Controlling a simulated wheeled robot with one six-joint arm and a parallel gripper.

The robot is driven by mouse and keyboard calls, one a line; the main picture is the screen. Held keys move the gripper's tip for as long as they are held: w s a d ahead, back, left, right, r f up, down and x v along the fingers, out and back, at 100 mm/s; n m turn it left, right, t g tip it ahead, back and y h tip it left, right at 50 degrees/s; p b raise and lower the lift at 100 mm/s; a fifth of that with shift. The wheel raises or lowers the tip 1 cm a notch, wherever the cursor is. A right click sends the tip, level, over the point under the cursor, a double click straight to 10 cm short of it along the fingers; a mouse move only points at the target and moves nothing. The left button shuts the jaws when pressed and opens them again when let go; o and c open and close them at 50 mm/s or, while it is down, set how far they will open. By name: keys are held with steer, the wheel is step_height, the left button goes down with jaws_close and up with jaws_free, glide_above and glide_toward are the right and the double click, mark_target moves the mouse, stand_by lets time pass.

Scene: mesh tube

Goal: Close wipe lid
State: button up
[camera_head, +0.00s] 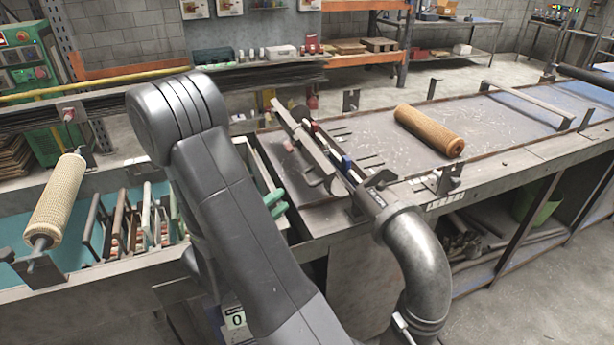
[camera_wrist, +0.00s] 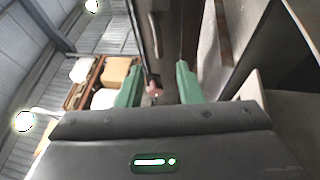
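I cannot make out a wipe container or its lid in either view. My gripper (camera_head: 276,203) shows only by its green fingertips, past the right edge of my grey arm, over the left end of the metal bench. In the wrist view, my gripper (camera_wrist: 159,84) has its two green fingers well apart, with nothing held between them. A small pinkish thing (camera_wrist: 153,88) shows beyond, in the gap between the fingers; its distance is unclear. My arm hides part of the bench and the teal tray in the head view.
A tan mesh tube (camera_head: 430,130) lies on the metal bench (camera_head: 510,118). Another mesh tube (camera_head: 58,200) is on a spindle at the left, beside a teal tray (camera_head: 35,297) with several upright frames. A curved grey pipe (camera_head: 415,262) stands at the bench front. Boxes (camera_head: 280,52) stand behind.

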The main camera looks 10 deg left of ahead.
mark_target(307, 178)
steer(key=p+x, duration=0.3)
steer(key=x, duration=0.7)
steer(key=shift+w+d+r, duration=0.1)
steer(key=shift+w+d, duration=0.05)
jaws_close()
